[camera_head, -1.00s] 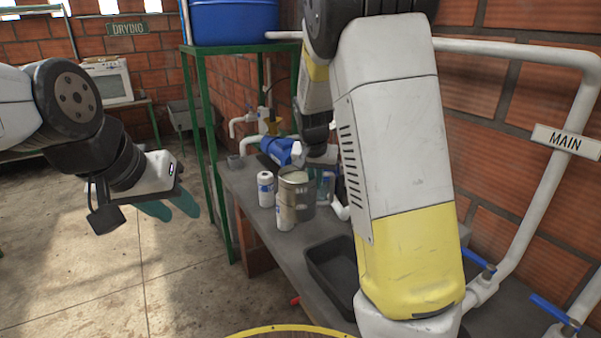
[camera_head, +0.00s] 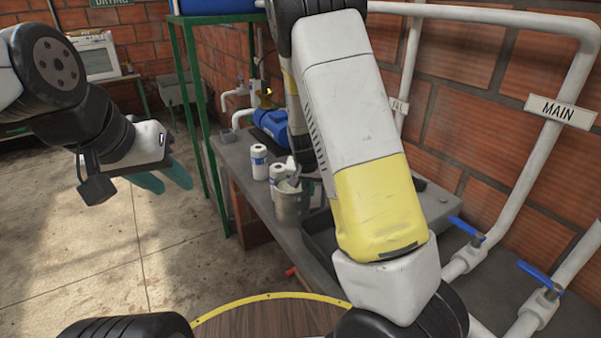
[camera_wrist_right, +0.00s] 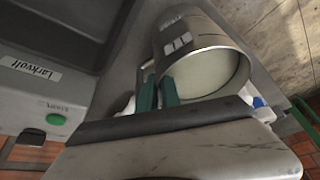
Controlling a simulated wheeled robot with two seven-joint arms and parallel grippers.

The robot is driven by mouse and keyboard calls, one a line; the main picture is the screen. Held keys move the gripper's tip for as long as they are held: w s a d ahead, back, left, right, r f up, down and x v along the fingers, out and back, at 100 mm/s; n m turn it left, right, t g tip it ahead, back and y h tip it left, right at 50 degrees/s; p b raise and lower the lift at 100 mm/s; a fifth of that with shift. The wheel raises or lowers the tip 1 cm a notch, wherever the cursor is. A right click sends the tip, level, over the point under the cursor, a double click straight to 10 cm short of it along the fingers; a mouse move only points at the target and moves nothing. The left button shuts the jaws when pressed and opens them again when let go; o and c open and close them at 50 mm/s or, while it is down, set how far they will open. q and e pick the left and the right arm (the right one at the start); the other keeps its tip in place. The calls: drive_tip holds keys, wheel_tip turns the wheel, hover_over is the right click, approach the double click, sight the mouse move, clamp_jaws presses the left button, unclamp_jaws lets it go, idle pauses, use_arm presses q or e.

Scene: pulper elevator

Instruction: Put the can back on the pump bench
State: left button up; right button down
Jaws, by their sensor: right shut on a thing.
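The can (camera_head: 288,207) is a grey metal cylinder over the bench, beside two white bottles in the head view. In the right wrist view the can (camera_wrist_right: 205,50) is large, with its pale round end towards the camera. My right gripper (camera_wrist_right: 158,92) has its teal fingers close together at the can's side, shut on its handle. The head view mostly hides this gripper behind my right arm. The grey pump bench (camera_head: 235,152) runs under the can; I cannot tell whether the can touches it. My left gripper (camera_head: 162,178) is open and empty, over the floor left of the bench.
White bottles (camera_head: 259,162) stand close behind the can. A blue pump (camera_head: 271,124) is at the bench's far end. White pipes with blue valve handles (camera_head: 466,230) line the right wall. A green metal stand (camera_head: 190,100) rises left of the bench. The floor at left is clear.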

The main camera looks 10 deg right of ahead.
idle(0.3)
drive_tip(key=c, duration=1.6)
unclamp_jaws()
drive_tip(key=shift+f, duration=0.1)
drive_tip(key=shift+o, duration=0.2)
drive_tip(key=v, duration=1.2)
drive_tip(key=s+r+n+y, duration=0.1)
drive_tip(key=s+r, duration=0.3)
drive_tip(key=s, duration=0.4)
drive_tip(key=s+d+r+n+t+y, duration=0.1)
drive_tip(key=s+r+n, duration=0.1)
drive_tip(key=s+r, duration=0.3)
drive_tip(key=s+r+n+t+y, duration=0.1)
drive_tip(key=s+r, duration=0.4)
drive_tip(key=s, duration=0.5)
drive_tip(key=shift+s+d+r+n+y, duration=0.15)
drive_tip(key=shift+s+r+n+y, duration=0.1)
drive_tip(key=shift+s+n+y, duration=0.05)
